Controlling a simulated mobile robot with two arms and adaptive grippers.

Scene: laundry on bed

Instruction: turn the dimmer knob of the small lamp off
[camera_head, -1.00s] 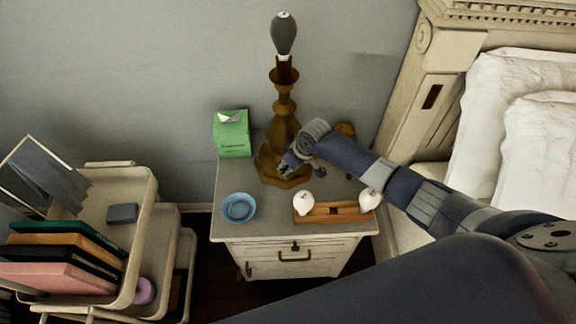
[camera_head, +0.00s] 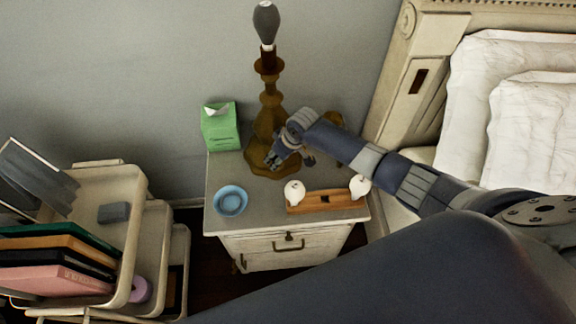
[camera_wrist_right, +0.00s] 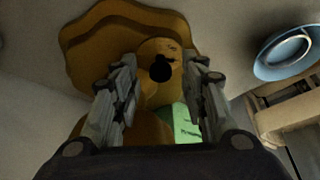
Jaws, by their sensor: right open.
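The small lamp (camera_head: 268,95) stands upright on the nightstand, a turned brown base with a bare grey bulb on top. My right gripper (camera_head: 276,162) is at the front right of its foot, fingers pointing down and left. In the right wrist view, the open right gripper (camera_wrist_right: 162,66) has one finger on each side of a rounded brown part of the lamp (camera_wrist_right: 150,48). A dark round spot, seemingly the dimmer knob (camera_wrist_right: 160,68), shows between the fingertips; I cannot tell whether they touch it. The knob is hidden in the head view. My left gripper is out of view.
The nightstand (camera_head: 262,209) also holds a green tissue box (camera_head: 221,128), a blue bowl (camera_head: 230,201) and a wooden holder (camera_head: 327,201) with two white pieces. A cart (camera_head: 132,195) with books is at left. The bed (camera_head: 520,130) is at right.

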